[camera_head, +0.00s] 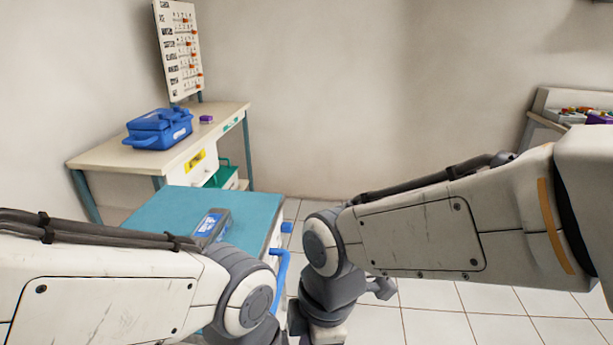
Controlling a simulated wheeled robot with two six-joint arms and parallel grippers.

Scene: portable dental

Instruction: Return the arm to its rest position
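My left arm (110,295) comes in from the left and reaches over the front of a teal-topped cart (165,215). Its forearm ends at a round joint in the lower middle, and its gripper is out of view below the picture. My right arm (410,235) comes in from the right and bends down at a round joint near the middle. A dark wrist part (332,288) hangs below that joint over the tiled floor. The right fingers cannot be made out clearly, and I see nothing held.
A grey-and-blue device (211,226) lies on the cart, close behind my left forearm. The cart has a blue handle (281,265). A desk (120,160) with a blue case (158,130) stands at the back left. Another surface with items (574,114) is at the far right. Tiled floor (470,300) is clear.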

